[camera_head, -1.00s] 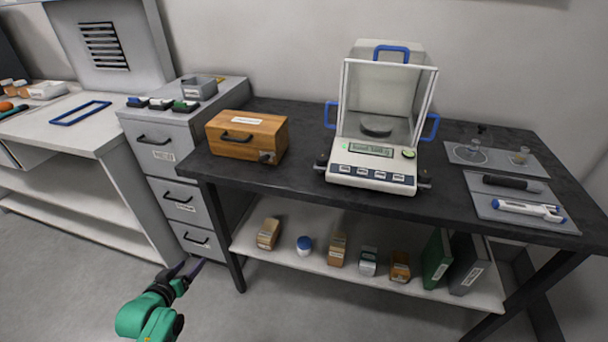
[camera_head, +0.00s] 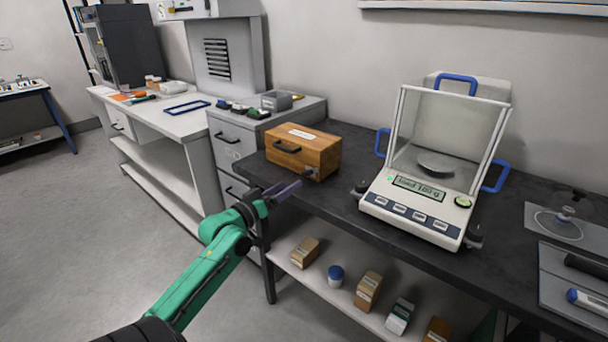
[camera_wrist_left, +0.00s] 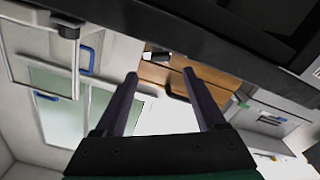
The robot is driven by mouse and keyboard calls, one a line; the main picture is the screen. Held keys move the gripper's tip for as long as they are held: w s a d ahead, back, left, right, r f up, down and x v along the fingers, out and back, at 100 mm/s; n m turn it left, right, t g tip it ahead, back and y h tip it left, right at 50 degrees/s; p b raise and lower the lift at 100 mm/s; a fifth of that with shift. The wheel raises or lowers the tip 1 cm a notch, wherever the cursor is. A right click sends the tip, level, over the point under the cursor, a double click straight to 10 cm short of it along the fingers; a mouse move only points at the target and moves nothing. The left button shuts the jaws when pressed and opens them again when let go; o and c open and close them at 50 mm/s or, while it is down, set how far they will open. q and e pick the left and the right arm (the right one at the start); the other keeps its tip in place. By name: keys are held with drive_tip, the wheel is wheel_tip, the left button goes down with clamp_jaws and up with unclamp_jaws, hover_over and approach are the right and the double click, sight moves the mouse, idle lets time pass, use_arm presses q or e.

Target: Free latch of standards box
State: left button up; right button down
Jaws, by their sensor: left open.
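The standards box (camera_head: 296,152) is a wooden case with a white label on its lid and a dark handle on its front. It stands shut at the left end of the dark table. Its latch (camera_head: 310,172) is a small grey piece low on the front, near the right corner. My left gripper (camera_head: 283,190) is open and empty, in front of the box and a little below it, apart from the latch. In the left wrist view the wooden box (camera_wrist_left: 205,88) shows beyond and between the open fingers (camera_wrist_left: 160,73); the latch is unclear there. My right gripper is not in view.
The balance (camera_head: 425,200) with its glass shield and blue handles stands right of the box. The table's front edge (camera_head: 345,214) is close to my left gripper. The shelf below holds several small boxes and a jar (camera_head: 336,276). A grey drawer cabinet (camera_head: 235,140) stands at left.

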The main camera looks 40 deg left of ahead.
sight(305, 174)
use_arm(q)
drive_tip(key=w, duration=0.7)
drive_tip(key=shift+w+a, duration=0.1)
drive_tip(key=shift+w, duration=0.05)
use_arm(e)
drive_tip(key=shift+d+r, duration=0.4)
use_arm(q)
drive_tip(key=shift+c, duration=0.3)
clamp_jaws()
drive_tip(key=shift+f+m, duration=0.15)
drive_tip(key=shift+m, duration=1.25)
drive_tip(key=shift+o, duration=0.3)
unclamp_jaws()
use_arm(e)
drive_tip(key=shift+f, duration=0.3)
